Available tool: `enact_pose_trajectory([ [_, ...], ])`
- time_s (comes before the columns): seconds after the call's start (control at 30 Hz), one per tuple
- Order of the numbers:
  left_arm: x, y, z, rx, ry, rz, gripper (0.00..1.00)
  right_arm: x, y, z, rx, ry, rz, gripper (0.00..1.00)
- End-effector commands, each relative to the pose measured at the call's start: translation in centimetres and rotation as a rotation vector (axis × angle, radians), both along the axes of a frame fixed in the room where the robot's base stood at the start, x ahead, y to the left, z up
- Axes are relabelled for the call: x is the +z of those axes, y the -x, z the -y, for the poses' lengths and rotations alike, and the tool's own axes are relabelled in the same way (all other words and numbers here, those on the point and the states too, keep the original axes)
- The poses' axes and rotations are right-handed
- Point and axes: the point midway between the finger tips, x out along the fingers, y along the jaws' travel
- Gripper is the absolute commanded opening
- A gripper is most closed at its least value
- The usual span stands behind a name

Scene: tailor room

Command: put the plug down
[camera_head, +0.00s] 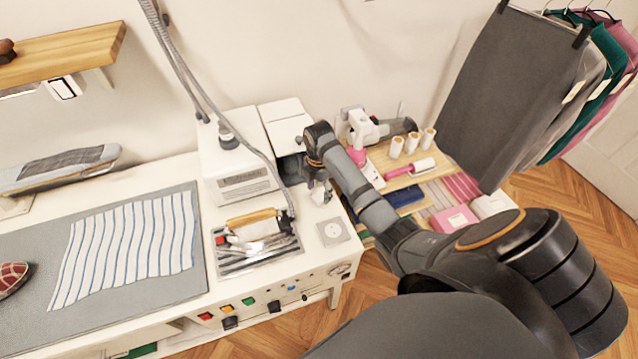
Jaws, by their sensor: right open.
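My right arm reaches in from the lower right, over the right end of the white table. My right gripper (318,183) points down there and is open. A small whitish thing, which looks like the plug (321,196), is right below the fingertips, on or just above the white table top (310,215). I cannot tell whether the fingers still touch it. A square grey socket plate (333,232) lies on the table just in front of it. My left gripper is not in view.
A white steam unit (237,165) with a grey hose stands left of the gripper. An iron (256,226) sits on a metal rest in front of it. Striped cloth (128,245) lies on the grey mat. A wooden shelf with a lint roller (410,168) and spools is at right.

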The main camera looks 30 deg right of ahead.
Motion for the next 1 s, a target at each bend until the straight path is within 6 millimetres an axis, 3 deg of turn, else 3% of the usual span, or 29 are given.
enact_pose_trajectory([
  [0.2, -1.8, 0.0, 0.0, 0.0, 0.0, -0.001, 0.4, 5.5, -0.1, 0.1, 0.001, 0.001, 0.006, 0.59],
  [0.3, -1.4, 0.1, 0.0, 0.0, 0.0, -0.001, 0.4, 8.0, -0.1, 0.1, -0.001, 0.002, 0.003, 0.59],
  [0.4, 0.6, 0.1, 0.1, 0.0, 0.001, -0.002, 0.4, 10.0, 0.0, 0.0, -0.001, 0.0, -0.002, 0.59],
  [1.0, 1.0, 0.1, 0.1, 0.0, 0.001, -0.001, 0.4, 10.3, 0.0, 0.0, -0.001, -0.001, -0.001, 0.59],
])
